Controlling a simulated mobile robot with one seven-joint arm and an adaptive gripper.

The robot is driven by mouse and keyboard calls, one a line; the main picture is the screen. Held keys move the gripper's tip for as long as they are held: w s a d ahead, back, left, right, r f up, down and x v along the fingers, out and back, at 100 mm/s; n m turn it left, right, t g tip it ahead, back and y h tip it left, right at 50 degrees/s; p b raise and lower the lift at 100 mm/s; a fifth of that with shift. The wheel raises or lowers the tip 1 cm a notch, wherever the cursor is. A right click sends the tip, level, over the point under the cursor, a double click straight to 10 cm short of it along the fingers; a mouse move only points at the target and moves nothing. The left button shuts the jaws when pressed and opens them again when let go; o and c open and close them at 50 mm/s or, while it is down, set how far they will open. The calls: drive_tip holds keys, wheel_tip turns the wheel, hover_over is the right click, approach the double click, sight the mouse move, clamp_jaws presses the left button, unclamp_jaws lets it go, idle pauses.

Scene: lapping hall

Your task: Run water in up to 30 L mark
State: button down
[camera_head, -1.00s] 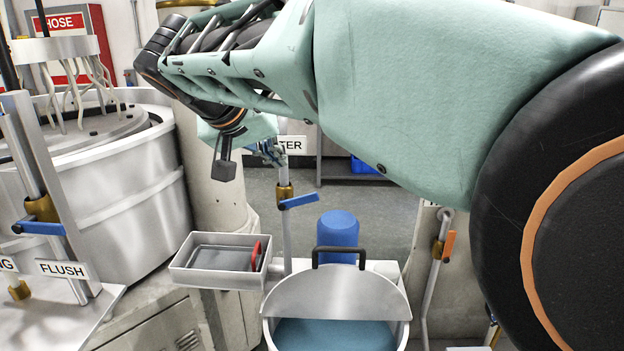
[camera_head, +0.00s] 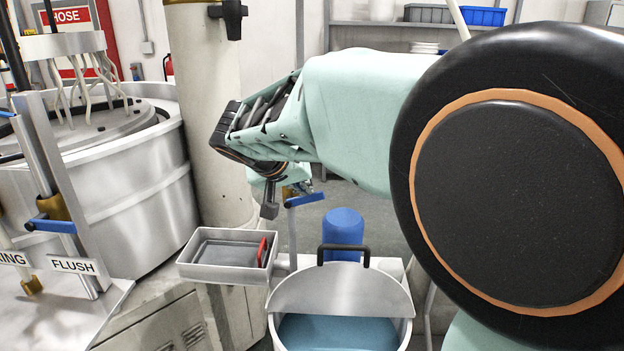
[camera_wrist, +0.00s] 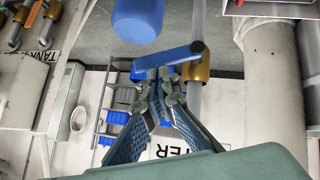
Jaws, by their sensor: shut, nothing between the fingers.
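The water valve has a blue lever (camera_head: 305,200), pointing right on a brass body, on an upright pipe behind the tank. The lever also shows in the wrist view (camera_wrist: 168,60), with the brass body (camera_wrist: 197,68) at its right end. My gripper (camera_head: 298,188) is shut and empty, its fingertips right at the lever; I cannot tell whether they touch. The round metal tank (camera_head: 408,322) has a half lid (camera_head: 340,290) with a black handle and blue-green inside its open front; no litre mark is readable. A sign ending "TER" (camera_wrist: 172,150) is partly hidden behind my fingers.
A grey tray (camera_head: 205,272) with a red-edged item sits left of the pipe. A blue cylinder (camera_head: 342,228) stands behind the lid. At left are a FLUSH valve with a blue lever (camera_head: 50,226) and a large metal machine (camera_head: 150,190).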

drive_tip(key=shift+f, duration=0.1)
drive_tip(key=d+f+m+y+b, duration=0.1)
drive_tip(key=y+b, duration=0.1)
drive_tip(key=b, duration=0.3)
drive_tip(key=shift+d+f, duration=0.25)
drive_tip(key=shift+d+b, duration=0.1)
drive_tip(key=shift+b, duration=0.55)
drive_tip(key=shift+r, duration=0.1)
